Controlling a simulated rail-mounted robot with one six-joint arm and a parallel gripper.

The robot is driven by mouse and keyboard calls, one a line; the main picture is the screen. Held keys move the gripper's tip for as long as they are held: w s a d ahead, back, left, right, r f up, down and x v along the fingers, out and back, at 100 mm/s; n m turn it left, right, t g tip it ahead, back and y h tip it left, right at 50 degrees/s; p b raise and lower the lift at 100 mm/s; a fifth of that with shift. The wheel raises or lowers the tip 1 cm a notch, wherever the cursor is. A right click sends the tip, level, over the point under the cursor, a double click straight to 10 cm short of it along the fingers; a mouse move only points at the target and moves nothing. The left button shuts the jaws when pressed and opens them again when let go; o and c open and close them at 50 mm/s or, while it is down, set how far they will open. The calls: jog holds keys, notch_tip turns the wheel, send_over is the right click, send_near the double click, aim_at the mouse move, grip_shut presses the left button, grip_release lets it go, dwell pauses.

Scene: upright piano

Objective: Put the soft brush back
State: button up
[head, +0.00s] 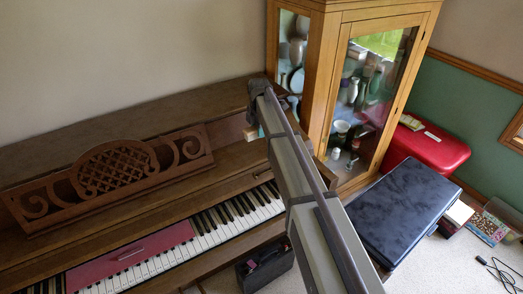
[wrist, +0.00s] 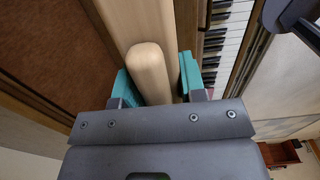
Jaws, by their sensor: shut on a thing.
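My gripper (wrist: 156,82) shows in the wrist view with its teal pads on either side of a pale wooden handle, which I take to be the soft brush (wrist: 148,66). A broader pale wooden piece (wrist: 140,18) lies behind the handle; I cannot tell whether it is part of the brush. No bristles show. In the head view my arm covers most of the gripper. A small pale wooden piece (head: 250,133) shows just left of the arm, above the right end of the piano. The brush's place is not clear.
The piano keys (head: 240,207) run below, with a pink strip (head: 130,259) over some. A carved music desk (head: 113,172) stands at left. A glass-doored cabinet (head: 393,22) stands close behind my arm.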

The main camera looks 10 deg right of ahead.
aim_at(260, 151)
notch_tip(260, 151, down, 8)
jog(key=b, duration=0.6)
jog(key=shift+d+f, duration=0.1)
jog(key=shift+f, duration=0.05)
jog(key=shift+r, duration=0.35)
jog(key=shift+f, duration=0.25)
jog(key=o, duration=0.9)
